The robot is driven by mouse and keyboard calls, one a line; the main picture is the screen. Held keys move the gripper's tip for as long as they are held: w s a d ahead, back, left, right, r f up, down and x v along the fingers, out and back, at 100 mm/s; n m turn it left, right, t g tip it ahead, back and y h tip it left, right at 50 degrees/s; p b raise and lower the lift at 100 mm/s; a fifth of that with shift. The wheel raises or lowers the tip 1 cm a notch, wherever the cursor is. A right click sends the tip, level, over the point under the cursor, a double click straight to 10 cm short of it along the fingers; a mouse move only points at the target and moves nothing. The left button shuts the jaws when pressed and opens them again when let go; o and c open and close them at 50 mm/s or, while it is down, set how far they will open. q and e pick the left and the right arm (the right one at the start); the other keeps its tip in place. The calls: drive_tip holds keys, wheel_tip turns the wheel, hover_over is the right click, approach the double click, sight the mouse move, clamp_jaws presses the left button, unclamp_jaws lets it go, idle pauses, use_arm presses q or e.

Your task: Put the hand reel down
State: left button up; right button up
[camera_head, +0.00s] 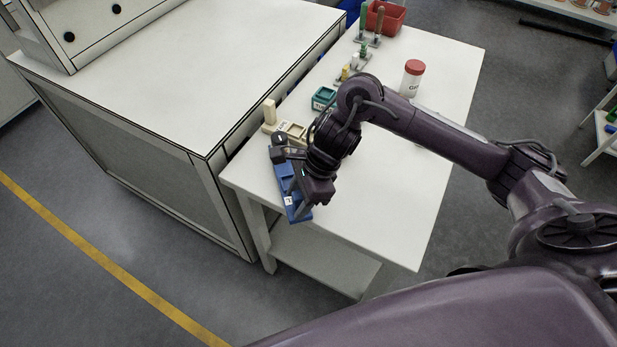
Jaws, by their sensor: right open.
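My right gripper (290,172) is at the near left corner of the white table, over a blue holder (285,171). It is open. A small dark rounded piece (279,140) shows at the far side of the gripper, above the blue holder. I cannot tell whether it is the hand reel or part of my gripper. No hand reel can be made out clearly, and my wrist hides part of the blue holder. My left gripper is not in view.
A beige holder with a block (270,112) and a green tray (323,97) stand along the table's left edge. A red-lidded jar (412,78) and a red bin (385,18) stand farther back. The right part of the white table (390,215) is clear. A large white bench (200,60) adjoins on the left.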

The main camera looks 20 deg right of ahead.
drive_tip(key=v, duration=0.9)
drive_tip(key=shift+r+p, duration=0.35)
drive_tip(key=shift+s+d, duration=0.1)
